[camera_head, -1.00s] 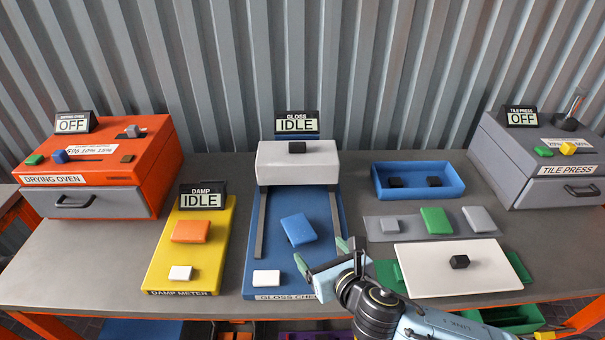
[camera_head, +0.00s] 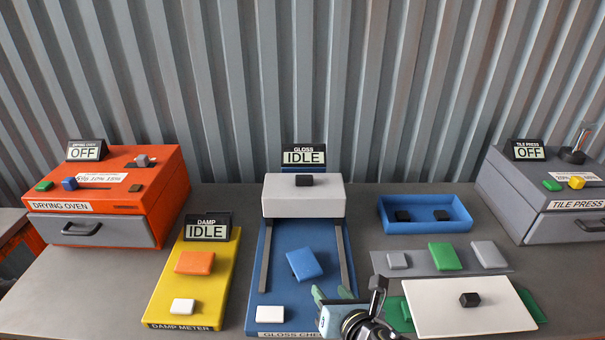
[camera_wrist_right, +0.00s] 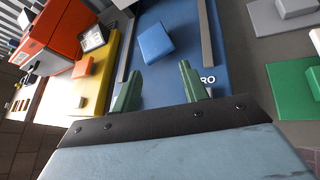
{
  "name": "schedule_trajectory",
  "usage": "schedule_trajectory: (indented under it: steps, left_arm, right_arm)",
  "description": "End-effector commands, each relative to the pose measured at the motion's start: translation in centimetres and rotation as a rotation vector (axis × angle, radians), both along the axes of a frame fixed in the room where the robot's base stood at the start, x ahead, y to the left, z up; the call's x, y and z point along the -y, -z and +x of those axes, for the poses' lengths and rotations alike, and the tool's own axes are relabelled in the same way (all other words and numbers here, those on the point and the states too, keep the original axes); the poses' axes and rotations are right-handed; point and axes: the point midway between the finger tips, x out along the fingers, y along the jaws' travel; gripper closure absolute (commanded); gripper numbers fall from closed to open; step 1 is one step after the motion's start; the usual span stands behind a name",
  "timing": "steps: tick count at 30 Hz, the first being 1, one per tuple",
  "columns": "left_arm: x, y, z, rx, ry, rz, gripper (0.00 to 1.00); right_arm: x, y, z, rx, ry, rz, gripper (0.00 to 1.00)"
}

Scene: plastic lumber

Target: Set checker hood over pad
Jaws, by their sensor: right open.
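The checker hood is a white block with a black knob (camera_head: 304,180); the hood (camera_head: 290,202) stands at the back of the blue gloss checker base (camera_head: 292,237). Two dark rails run forward from it. A blue square pad (camera_head: 304,264) lies tilted between the rails, in front of the hood and uncovered. It also shows in the right wrist view (camera_wrist_right: 155,42). My right gripper (camera_head: 331,293) is open and empty near the front of the base, just in front and right of the pad. Its green fingers (camera_wrist_right: 158,86) point toward the pad. My left gripper is out of view.
A white button (camera_head: 270,314) is at the base's front left. The yellow damp meter (camera_head: 215,262) stands left. On the right are a blue tray (camera_head: 430,226), a grey strip with blocks (camera_head: 425,265) and a white board with a black knob (camera_head: 487,312). An oven and press flank the bench.

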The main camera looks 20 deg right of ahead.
Motion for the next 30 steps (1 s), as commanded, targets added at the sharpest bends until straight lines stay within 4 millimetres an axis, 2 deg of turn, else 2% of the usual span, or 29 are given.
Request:
schedule_trajectory:
  steps: [1,4,9,15,23,29,30]
  left_arm:
    - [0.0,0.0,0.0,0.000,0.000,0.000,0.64]
    - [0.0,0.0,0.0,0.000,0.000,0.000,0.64]
    - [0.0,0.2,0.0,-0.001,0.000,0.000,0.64]
    - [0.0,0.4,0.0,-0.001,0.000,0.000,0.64]
    - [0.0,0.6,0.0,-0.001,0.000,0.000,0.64]
    - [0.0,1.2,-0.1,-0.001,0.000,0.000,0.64]
    - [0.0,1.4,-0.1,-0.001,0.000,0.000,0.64]
  right_arm:
    - [0.0,0.2,-0.8,-0.042,0.088,0.128,0.63]
    - [0.7,0.5,-2.5,-0.132,0.308,0.413,0.76]
    - [2.0,3.5,-5.4,-0.272,0.706,0.839,0.98]
    - [3.2,6.9,-9.7,-0.376,1.213,1.257,1.00]
    - [4.0,10.0,-14.8,-0.393,1.770,1.590,1.00]
    - [4.2,17.2,-14.9,-0.403,1.822,1.570,1.00]
    - [4.3,19.0,-15.2,-0.405,1.837,1.567,1.00]
